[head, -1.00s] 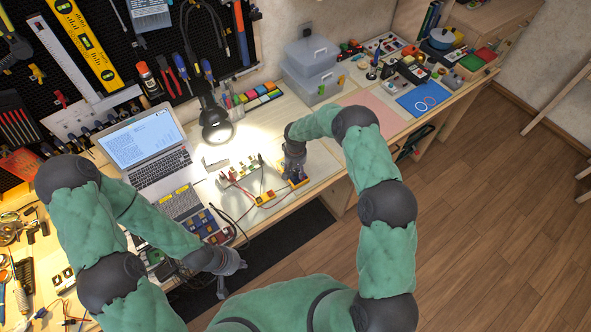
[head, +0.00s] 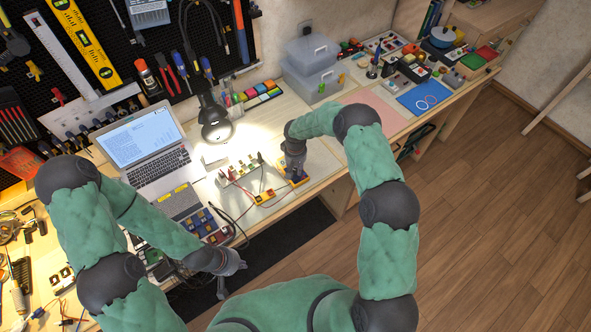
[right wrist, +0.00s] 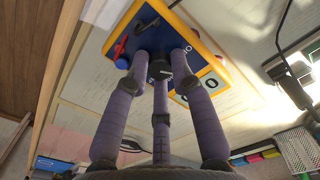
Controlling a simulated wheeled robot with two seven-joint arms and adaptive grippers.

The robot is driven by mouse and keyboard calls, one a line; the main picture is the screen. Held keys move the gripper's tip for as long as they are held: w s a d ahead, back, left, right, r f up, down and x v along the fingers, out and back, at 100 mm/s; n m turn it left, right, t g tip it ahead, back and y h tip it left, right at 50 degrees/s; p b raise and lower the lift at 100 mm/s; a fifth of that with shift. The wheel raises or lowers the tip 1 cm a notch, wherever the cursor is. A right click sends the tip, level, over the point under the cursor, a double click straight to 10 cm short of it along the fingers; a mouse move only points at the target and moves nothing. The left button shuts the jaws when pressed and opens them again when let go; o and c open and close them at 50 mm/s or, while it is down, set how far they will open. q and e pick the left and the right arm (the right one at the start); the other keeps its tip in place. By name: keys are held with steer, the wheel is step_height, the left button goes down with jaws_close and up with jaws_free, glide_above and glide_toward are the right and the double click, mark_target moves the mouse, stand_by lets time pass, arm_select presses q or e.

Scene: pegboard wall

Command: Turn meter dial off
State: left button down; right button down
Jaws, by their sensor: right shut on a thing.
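The meter (head: 298,182) is a yellow-edged blue box on the bench below the lamp. In the right wrist view the meter (right wrist: 205,50) shows a blue face and a pale display with dark digits. My right gripper (head: 293,167) is over the meter. In the right wrist view the three fingers of my right gripper (right wrist: 160,66) are shut on the dark dial (right wrist: 158,72). The fingers hide most of the dial, so I cannot tell its setting. My left gripper (head: 228,280) hangs empty by the bench's front edge, its fingers apart.
A small yellow box (head: 264,198) with red leads lies left of the meter. A lamp (head: 216,128), an open laptop (head: 142,140) and clear plastic boxes (head: 312,70) stand behind. A pink mat (head: 375,112) lies to the right.

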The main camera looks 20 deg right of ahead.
steer(key=n+b, duration=0.2)
steer(key=n, duration=0.1)
steer(key=shift+f, duration=0.1)
steer(key=shift+n+b, duration=0.95)
steer(key=shift+n, duration=1.15)
